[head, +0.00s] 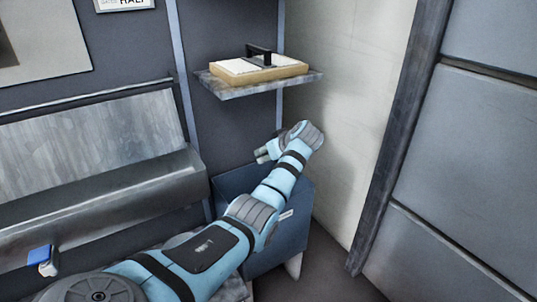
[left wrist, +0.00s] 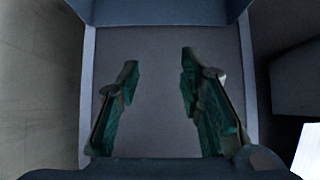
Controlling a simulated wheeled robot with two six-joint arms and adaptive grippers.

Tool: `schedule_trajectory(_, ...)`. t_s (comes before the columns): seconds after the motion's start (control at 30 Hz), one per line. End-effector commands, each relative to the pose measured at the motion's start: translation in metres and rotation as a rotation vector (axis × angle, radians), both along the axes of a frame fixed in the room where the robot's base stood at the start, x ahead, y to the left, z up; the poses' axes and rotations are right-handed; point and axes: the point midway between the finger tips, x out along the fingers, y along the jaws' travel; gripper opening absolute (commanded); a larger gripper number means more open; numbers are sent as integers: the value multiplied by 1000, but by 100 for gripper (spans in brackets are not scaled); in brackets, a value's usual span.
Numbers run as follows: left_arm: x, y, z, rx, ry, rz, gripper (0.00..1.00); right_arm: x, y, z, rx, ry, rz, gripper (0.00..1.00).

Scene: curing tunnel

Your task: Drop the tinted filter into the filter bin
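My left gripper (head: 262,154) hangs above the open top of the dark blue bin (head: 298,232), below the wall shelf. In the left wrist view my left gripper (left wrist: 159,72) has its two fingers wide apart, with nothing between them. Behind the fingers are the bin's blue walls (left wrist: 88,85) and a plain grey surface inside. I cannot make out the tinted filter in either view. The arm hides part of the bin in the head view. My right gripper is not in view.
A shelf (head: 222,91) above the bin carries a tan tray (head: 290,72) with white pads and a black handle. A metal ledge (head: 100,205) runs along the left, with a small blue-topped object (head: 40,256) near it. A pale wall stands right of the bin.

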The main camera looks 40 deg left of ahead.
Motion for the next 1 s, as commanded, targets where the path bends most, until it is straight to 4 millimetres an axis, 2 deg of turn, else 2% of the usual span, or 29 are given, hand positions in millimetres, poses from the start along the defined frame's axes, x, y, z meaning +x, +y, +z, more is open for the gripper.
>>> schedule_trajectory(0.17,-1,-7,5,1,-2,-2,34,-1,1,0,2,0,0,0)
schedule_trajectory(0.27,-5,-21,18,-1,-3,-2,34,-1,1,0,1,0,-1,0)
schedule_trajectory(0.5,-21,-70,60,-3,-3,-2,34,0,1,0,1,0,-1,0)
schedule_trajectory(0.6,-24,-82,72,-1,-3,-2,34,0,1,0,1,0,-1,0)
schedule_trajectory(0.7,-27,-88,76,-1,0,-1,34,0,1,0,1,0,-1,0)
schedule_trajectory(1.0,-27,-88,77,0,0,0,34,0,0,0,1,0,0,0)
